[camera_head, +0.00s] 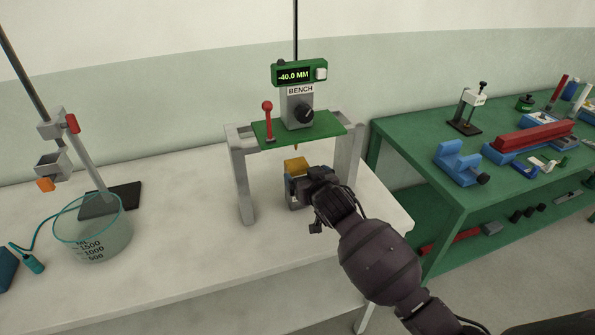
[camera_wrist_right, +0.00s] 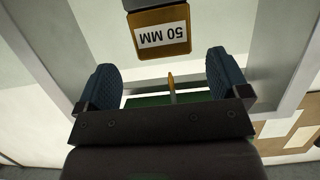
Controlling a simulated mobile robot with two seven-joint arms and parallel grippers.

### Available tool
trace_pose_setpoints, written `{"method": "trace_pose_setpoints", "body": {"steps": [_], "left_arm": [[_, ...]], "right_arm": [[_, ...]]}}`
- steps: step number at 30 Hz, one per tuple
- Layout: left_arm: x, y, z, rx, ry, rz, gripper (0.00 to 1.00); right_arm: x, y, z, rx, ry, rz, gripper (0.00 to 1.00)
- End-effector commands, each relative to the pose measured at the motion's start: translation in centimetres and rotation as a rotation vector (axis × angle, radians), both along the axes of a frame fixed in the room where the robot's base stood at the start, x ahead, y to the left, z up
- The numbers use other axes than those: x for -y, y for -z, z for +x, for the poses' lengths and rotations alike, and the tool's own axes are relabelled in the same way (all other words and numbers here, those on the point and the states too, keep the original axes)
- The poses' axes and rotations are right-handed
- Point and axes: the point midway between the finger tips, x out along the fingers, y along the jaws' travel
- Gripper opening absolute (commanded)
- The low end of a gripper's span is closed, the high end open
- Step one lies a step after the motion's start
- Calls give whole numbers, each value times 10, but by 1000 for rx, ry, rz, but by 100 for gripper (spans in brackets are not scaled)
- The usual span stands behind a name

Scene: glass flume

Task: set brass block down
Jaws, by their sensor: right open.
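The brass block (camera_head: 296,166) sits under the bench gauge (camera_head: 298,105), on top of a small grey support (camera_head: 292,198) partly hidden by my gripper. In the right wrist view the block (camera_wrist_right: 161,30) shows a white label reading "50 MM", upside down. My right gripper (camera_head: 309,184) is at the block's right side. In the wrist view its two blue-padded fingers (camera_wrist_right: 163,72) are spread wide, with the block just beyond their tips and apart from both pads. The gauge's brass probe tip (camera_head: 296,147) points down above the block. My left gripper is not in view.
The gauge's grey legs (camera_head: 243,180) stand close on both sides. A red-knobbed lever (camera_head: 267,118) rises from its green plate. The display (camera_head: 299,74) reads -40.0 MM. A beaker (camera_head: 92,230) and clamp stand are left; a green workbench (camera_head: 405,130) is right. The white table's front is clear.

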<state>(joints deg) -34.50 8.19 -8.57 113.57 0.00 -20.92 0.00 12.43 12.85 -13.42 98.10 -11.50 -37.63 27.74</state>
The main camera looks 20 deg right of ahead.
Motion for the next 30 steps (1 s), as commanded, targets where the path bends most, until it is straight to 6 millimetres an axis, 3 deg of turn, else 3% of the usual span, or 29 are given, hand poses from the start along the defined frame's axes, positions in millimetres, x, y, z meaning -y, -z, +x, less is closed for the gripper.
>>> {"method": "trace_pose_setpoints", "body": {"steps": [13,24,25,30], "left_arm": [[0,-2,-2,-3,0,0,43],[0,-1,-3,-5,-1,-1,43],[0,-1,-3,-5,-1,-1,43],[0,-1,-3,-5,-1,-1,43]], "right_arm": [[-6,10,43,0,0,-1,94],[-6,13,50,0,0,0,94],[-6,13,50,0,0,0,92],[-6,13,50,0,0,0,66]]}}
